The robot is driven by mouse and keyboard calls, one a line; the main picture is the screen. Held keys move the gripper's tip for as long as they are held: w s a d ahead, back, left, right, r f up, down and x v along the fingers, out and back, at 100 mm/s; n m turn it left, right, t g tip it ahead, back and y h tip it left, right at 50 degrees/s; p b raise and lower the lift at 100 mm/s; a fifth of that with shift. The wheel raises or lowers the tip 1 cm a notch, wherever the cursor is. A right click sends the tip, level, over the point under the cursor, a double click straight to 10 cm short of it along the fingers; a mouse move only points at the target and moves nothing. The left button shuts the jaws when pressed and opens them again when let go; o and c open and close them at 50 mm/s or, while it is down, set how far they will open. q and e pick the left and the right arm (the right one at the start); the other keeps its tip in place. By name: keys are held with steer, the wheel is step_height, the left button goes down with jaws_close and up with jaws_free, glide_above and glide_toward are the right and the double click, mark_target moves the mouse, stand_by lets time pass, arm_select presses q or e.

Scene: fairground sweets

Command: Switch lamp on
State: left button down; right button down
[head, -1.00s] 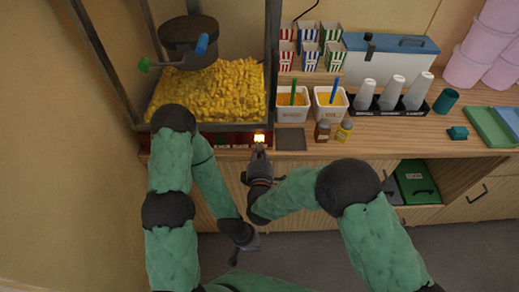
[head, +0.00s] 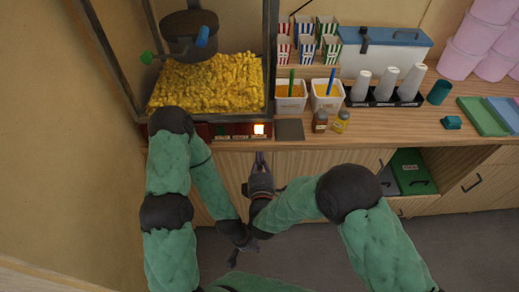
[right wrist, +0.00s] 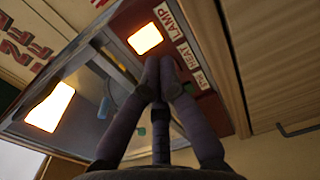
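The heat lamp switch (head: 259,129) glows bright yellow-orange on the red front panel of the popcorn machine. It also glows in the right wrist view (right wrist: 145,38), beside a label reading "HEAT LAMP". My right gripper (head: 260,157) is just below and in front of the panel, apart from the switch in the head view. Its fingers are together with nothing between them in the right wrist view (right wrist: 160,68). My left gripper (head: 233,263) hangs low over the floor, away from the counter; its fingers are too small to read.
Yellow popcorn (head: 207,83) fills the machine below a dark kettle (head: 188,35). A bright lit panel (right wrist: 50,106) shows in the wrist view. Cabinets lie below the counter.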

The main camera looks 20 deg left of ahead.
steer(key=v, duration=0.6)
steer(key=shift+f+p, duration=0.35)
steer(key=d+f+m+g+h, duration=0.2)
steer(key=d+f+m+g, duration=0.9)
steer(key=f, duration=0.7)
steer(key=s+d+f+m+g, duration=0.2)
steer(key=s+d+f+m, duration=0.1)
steer(key=s+d+m, duration=0.2)
steer(key=s+d+f+m+g, duration=0.3)
steer(key=s+m, duration=0.4)
steer(key=s, duration=0.3)
steer(key=d+f, duration=0.1)
steer(key=d, duration=0.1)
steer(key=shift+s+d+f+m+g+y, duration=0.15)
steer(key=shift+s+d+m+g+y, duration=0.15)
steer(key=shift+m+y, duration=0.1)
